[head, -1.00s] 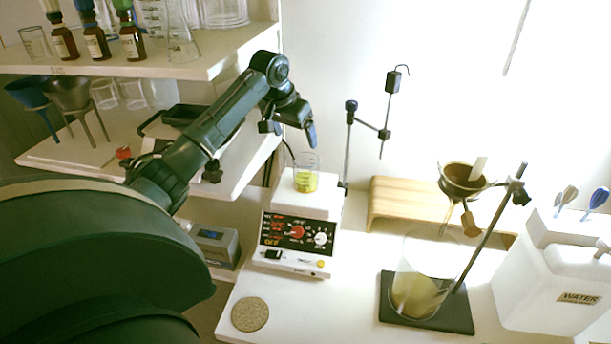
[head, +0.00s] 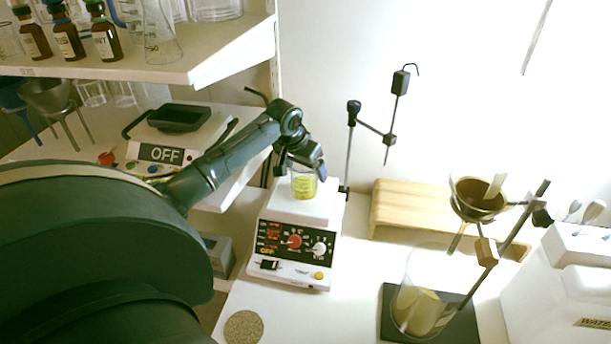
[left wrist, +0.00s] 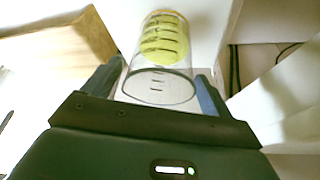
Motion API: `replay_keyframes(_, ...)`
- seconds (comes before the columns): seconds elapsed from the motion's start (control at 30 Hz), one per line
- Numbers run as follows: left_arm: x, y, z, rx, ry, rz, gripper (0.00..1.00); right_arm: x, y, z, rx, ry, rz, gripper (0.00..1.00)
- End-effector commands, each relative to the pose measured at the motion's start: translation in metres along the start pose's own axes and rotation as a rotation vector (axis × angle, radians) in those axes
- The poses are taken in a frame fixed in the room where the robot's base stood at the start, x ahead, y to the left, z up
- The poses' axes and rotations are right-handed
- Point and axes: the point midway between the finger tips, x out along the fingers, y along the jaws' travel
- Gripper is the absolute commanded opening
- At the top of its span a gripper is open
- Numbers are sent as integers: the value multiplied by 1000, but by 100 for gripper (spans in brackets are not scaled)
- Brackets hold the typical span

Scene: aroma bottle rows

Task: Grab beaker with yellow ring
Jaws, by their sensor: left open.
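A small clear beaker (head: 304,188) with yellow contents or a yellow band and dark markings stands on the white hotplate stirrer (head: 293,248). In the left wrist view the beaker (left wrist: 160,52) lies between the two fingers, its open rim toward the camera. My left gripper (head: 304,172) is at the beaker's top, with its fingers (left wrist: 158,88) on either side of it and open. I cannot tell whether either finger touches the glass. My right gripper is not in view.
A rod stand (head: 350,140) rises just right of the stirrer, near the gripper. A wooden bench (head: 400,208), a large beaker (head: 418,305) under a funnel (head: 478,198) and a white water container (head: 560,290) stand right. A scale (head: 165,150) and bottle shelf (head: 200,65) are left.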

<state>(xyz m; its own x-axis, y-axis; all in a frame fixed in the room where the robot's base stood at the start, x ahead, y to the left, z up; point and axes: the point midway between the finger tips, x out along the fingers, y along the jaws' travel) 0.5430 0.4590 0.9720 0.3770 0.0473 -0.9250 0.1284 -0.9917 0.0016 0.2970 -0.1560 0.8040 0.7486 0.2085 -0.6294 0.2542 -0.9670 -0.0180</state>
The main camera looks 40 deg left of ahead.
Motion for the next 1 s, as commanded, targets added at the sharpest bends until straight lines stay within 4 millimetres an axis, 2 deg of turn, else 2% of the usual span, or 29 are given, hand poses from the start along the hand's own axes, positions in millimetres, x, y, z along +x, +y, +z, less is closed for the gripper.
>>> replay_keyframes(0.23,3,1,2,0,0,0,84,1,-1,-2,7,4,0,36)
replay_keyframes(0.87,2,0,1,0,1,-1,33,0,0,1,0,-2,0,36)
replay_keyframes(1.0,1,0,0,0,3,-1,31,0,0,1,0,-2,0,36)
